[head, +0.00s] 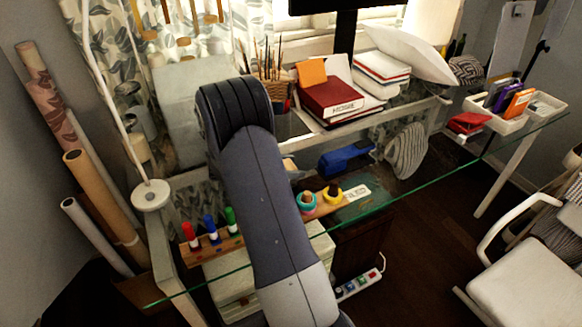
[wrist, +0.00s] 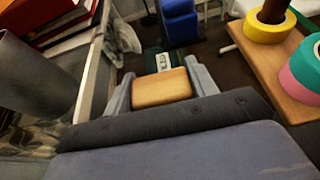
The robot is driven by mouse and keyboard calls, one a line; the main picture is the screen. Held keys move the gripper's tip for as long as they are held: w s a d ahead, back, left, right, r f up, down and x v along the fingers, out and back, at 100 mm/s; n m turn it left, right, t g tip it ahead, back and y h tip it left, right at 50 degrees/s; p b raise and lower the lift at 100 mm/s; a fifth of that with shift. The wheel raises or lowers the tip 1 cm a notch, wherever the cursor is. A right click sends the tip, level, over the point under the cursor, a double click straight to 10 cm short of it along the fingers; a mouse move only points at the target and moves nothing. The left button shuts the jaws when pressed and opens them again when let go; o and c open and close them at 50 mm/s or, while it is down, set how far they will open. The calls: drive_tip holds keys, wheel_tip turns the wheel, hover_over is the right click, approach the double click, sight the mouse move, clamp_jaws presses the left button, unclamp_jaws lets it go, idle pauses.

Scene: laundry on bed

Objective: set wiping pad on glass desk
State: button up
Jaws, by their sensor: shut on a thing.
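My gripper (wrist: 159,76) is shut on a tan, wood-coloured block, which looks like the wiping pad (wrist: 161,88), with one grey finger on each side of it. In the head view my arm hides most of the gripper. A small tan patch of the pad (head: 288,164) shows just right of the arm. The glass desk (head: 450,152) runs across the head view, with a green front edge. The pad is over the desk area; I cannot tell whether it touches the glass.
A wooden holder with markers (head: 210,240) and tape rolls (head: 307,202) lies along the front. A blue object (head: 345,158) and a striped grey item (head: 406,151) are to the right. Red books (head: 331,98) and a brush basket (head: 277,94) stand behind. A white tray (head: 508,113) is far right.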

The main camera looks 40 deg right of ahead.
drive_tip(key=shift+f, duration=0.15)
drive_tip(key=shift+f, duration=0.1)
drive_tip(key=o, duration=1)
drive_tip(key=shift+r, duration=0.25)
drive_tip(key=v, duration=1.2)
